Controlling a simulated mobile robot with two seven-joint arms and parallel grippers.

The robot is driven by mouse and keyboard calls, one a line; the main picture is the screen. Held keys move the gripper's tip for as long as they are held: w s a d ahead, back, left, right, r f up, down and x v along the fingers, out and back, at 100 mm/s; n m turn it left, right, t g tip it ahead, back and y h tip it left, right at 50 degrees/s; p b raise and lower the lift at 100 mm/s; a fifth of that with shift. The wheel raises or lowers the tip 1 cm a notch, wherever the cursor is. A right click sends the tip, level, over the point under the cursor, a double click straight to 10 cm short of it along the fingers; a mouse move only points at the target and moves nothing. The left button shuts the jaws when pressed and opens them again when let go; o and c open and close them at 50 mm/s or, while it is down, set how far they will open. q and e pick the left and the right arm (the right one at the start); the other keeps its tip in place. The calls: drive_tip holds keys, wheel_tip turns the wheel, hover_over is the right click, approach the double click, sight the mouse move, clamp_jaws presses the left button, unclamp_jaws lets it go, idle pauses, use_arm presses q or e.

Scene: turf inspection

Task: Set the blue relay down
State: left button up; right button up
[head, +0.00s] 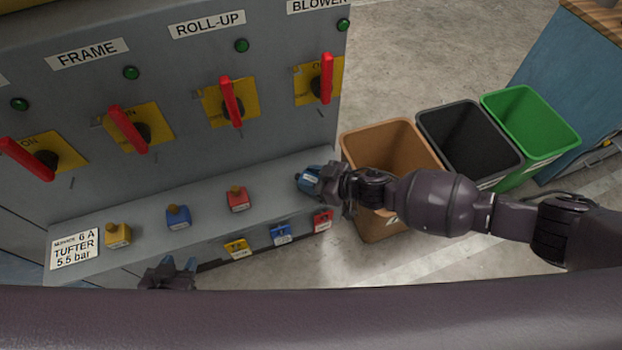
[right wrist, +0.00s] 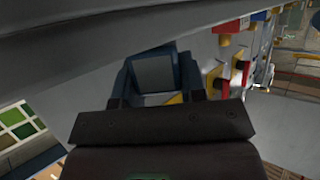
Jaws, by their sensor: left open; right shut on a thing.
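My right gripper (head: 322,182) is shut on a blue block with a pale face, which looks like the blue relay (head: 307,178). It is at the right end of the grey ledge (head: 275,190); I cannot tell whether it touches the ledge. In the right wrist view the blue relay (right wrist: 154,73) sits between the fingers, partly hidden by the gripper body. Another blue block with a brown knob (head: 178,217) stands on the ledge, between a yellow one (head: 117,236) and a red one (head: 237,200). My left gripper (head: 180,267) is open and empty, low in front of the ledge.
A grey panel with red switch levers (head: 230,101) rises behind the ledge. Yellow (head: 236,249), blue (head: 281,235) and red (head: 323,221) tags sit along its front edge. Brown (head: 390,137), black (head: 470,138) and green (head: 530,122) bins stand to the right.

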drive_tip(key=shift+f, duration=0.45)
drive_tip(key=shift+r, duration=0.1)
drive_tip(key=o, duration=0.9)
drive_tip(key=shift+o, duration=0.2)
